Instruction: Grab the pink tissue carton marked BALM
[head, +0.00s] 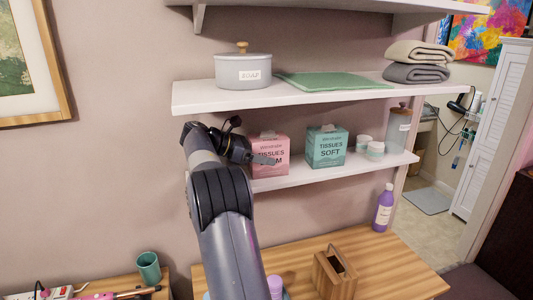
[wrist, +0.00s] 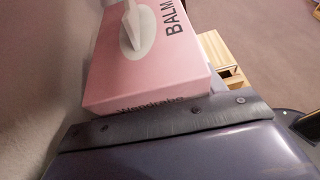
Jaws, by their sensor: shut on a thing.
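The pink tissue carton (head: 279,150) is upright at the left end of the lower shelf, its marking partly covered by my gripper. My gripper (head: 264,160) reaches in from the left and is shut on the carton, with a grey finger across its front. In the wrist view the pink carton (wrist: 150,75) shows the word BALM and a white tissue in its oval opening, just beyond a dark finger edge. Whether its base touches the shelf is hard to tell.
A teal SOFT tissue carton (head: 327,147) stands just right on the lower shelf (head: 300,177), with small jars (head: 375,150) and a lidded canister (head: 398,130) beyond. The upper shelf (head: 200,98) runs closely above. Below, a wooden caddy (head: 334,277) and purple bottle (head: 384,208) stand on a table.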

